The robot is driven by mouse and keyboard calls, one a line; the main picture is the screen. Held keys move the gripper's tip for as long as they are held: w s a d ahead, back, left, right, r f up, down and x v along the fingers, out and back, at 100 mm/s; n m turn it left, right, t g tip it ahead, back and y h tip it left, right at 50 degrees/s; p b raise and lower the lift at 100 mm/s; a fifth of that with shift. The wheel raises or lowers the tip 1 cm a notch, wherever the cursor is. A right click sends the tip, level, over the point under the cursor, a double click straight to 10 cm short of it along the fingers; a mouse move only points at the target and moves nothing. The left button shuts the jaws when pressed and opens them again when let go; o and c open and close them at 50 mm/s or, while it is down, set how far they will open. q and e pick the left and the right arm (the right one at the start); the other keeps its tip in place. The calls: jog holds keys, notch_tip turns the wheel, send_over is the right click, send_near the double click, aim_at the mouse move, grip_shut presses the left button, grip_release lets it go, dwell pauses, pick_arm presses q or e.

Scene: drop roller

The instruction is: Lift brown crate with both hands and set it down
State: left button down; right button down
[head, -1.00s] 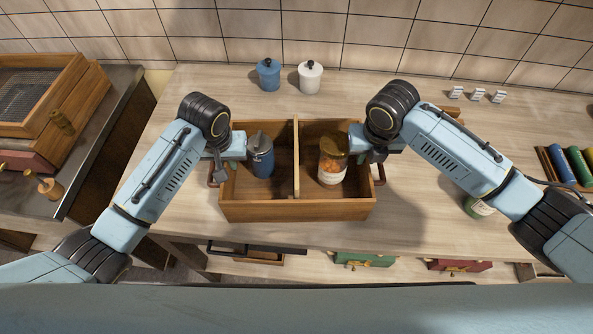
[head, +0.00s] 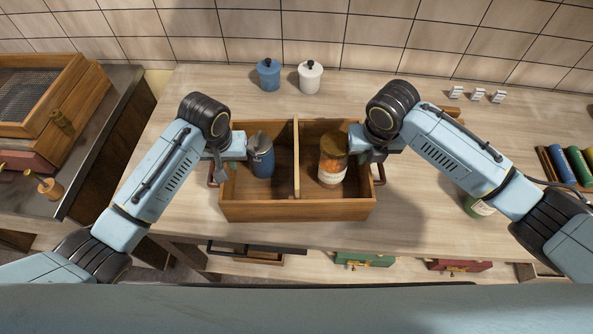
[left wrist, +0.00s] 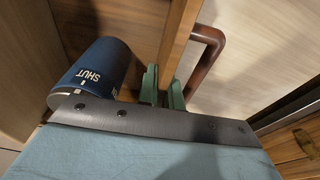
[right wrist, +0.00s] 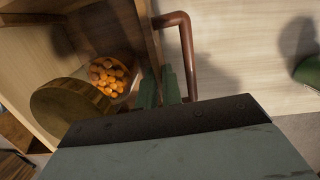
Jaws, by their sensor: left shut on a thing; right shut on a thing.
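The brown crate (head: 297,210) is a wooden box with a middle divider, level near the counter's front edge; I cannot tell any gap beneath it. A blue canister (head: 262,160) stands in its left compartment, a jar of orange pieces (head: 332,168) in its right one. My left gripper (head: 232,160) is shut on the crate's left wall; the left wrist view shows its green fingers (left wrist: 162,92) astride the wall beside the brown handle (left wrist: 212,55). My right gripper (head: 368,157) is shut on the right wall, its fingers (right wrist: 159,90) beside the other handle (right wrist: 187,50).
A blue pot (head: 268,75) and a white pot (head: 311,77) stand behind the crate. A green bottle (head: 480,206) is at the right, partly hidden by my right arm. Coloured rolls (head: 568,165) lie at the far right. The counter (head: 430,225) is clear just right of the crate.

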pick_arm(q)
jog(key=shift+w+r, duration=0.15)
jog(key=shift+r, duration=0.1)
pick_arm(e)
jog(key=shift+w+r, duration=0.1)
jog(key=shift+r, duration=0.15)
dwell(0.3)
